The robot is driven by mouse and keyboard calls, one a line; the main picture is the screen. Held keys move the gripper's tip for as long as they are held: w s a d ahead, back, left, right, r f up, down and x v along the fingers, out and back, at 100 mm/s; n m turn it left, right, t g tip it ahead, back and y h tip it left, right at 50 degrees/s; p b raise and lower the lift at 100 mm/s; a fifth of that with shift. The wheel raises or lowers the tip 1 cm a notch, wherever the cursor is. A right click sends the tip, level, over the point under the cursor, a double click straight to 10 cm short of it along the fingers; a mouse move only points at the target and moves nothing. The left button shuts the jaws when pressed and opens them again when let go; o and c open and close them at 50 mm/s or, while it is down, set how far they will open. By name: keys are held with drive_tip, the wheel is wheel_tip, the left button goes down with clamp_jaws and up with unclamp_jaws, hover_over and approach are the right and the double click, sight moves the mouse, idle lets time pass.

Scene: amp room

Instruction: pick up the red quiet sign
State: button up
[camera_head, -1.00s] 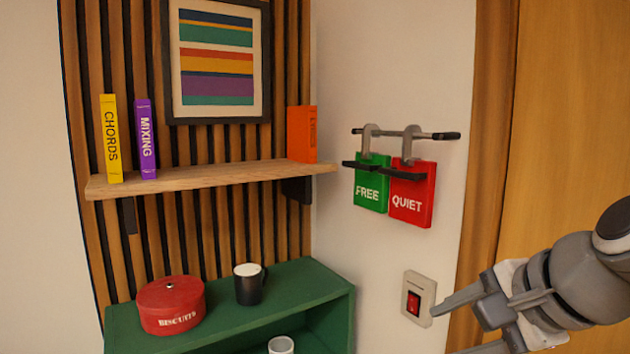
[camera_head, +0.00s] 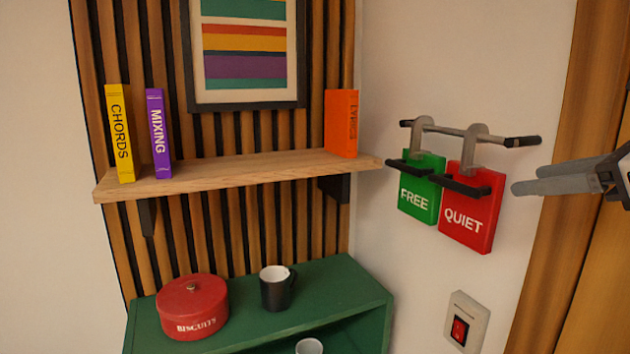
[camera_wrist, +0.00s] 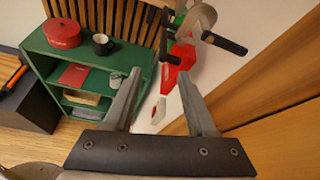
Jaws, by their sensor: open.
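The red QUIET sign (camera_head: 470,212) hangs from a grey hook on a wall rail (camera_head: 470,133), with a black bar across its upper part. The green FREE sign (camera_head: 419,195) hangs just left of it. My gripper (camera_head: 518,188) is to the right of the red sign, apart from it, its fingers pointing left. In the wrist view my gripper (camera_wrist: 167,85) is open and empty. The red sign (camera_wrist: 184,54) shows there beyond the fingers, near the right one, which partly hides it.
A red switch (camera_head: 459,329) is on the wall below the signs. A wooden shelf (camera_head: 240,172) with books stands left. A green cabinet (camera_head: 345,295) holds a red biscuit tin (camera_head: 192,307) and black mug (camera_head: 277,288). A wooden door frame (camera_head: 560,260) is at right.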

sight(454, 186)
drive_tip(key=b+x, duration=0.2)
drive_tip(key=x, duration=0.3)
drive_tip(key=b+x, duration=0.2)
drive_tip(key=x, duration=0.4)
drive_tip(key=r+b+x, duration=0.1)
drive_tip(key=b+x, duration=0.1)
drive_tip(key=x, duration=0.4)
drive_tip(key=shift+w+d+f, duration=0.15)
drive_tip(key=shift+w, duration=0.25)
drive_tip(key=shift+s, duration=0.1)
drive_tip(key=shift+c, duration=0.4)
clamp_jaws()
